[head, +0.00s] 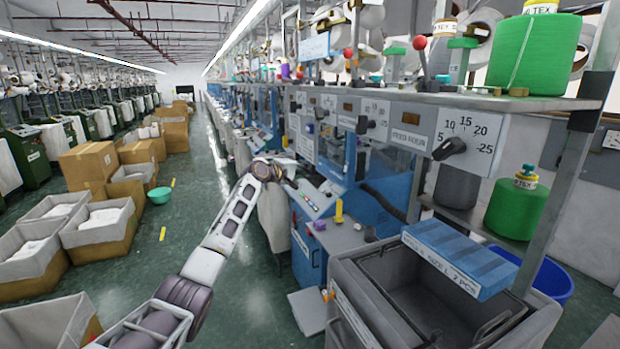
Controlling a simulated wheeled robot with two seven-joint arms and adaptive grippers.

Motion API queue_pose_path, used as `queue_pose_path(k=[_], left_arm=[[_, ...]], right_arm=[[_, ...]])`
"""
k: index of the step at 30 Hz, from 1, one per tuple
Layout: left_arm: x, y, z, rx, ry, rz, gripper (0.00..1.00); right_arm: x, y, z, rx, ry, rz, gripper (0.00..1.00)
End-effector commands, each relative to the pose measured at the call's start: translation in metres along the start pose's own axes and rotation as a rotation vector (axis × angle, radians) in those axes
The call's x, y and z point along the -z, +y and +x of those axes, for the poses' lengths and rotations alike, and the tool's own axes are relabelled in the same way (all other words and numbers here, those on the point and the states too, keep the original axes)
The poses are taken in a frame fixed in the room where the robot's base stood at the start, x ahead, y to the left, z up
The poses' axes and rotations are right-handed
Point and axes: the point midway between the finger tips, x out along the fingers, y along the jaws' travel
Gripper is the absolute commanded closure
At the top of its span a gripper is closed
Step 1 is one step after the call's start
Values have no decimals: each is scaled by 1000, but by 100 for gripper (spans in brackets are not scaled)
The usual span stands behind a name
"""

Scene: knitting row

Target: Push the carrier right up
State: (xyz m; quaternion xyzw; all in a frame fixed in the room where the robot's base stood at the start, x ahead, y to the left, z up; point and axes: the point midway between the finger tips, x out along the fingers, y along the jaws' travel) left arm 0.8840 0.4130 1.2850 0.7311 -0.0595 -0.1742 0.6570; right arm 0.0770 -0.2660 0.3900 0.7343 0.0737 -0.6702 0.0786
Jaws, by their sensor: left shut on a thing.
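My left arm reaches in from the bottom left to the row of blue knitting machines. My left gripper (284,168) is at the front of a machine, just left of its sloped control panel (314,197). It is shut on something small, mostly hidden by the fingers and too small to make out. I cannot pick out the carrier for certain, nor tell how high it stands. My right gripper is not in view.
A grey bin (430,290) with a blue box (460,258) on its rim stands at the front right. Green yarn cones (517,208) sit beside a dial panel (465,135).

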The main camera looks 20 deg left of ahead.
Motion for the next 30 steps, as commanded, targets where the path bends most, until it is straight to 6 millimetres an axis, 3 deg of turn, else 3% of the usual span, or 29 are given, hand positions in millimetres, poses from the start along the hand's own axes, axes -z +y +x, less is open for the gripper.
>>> queue_pose_path(k=[15, 16, 21, 30], left_arm=[[4, 9, -3, -6, 1, 0, 100], [4, 10, -3, -6, 1, 0, 84], [4, 9, -3, -4, 1, 1, 65], [4, 7, -2, -1, 0, 0, 65]], right_arm=[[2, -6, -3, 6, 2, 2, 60], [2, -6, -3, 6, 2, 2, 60], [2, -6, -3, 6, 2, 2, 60], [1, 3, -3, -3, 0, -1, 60]])
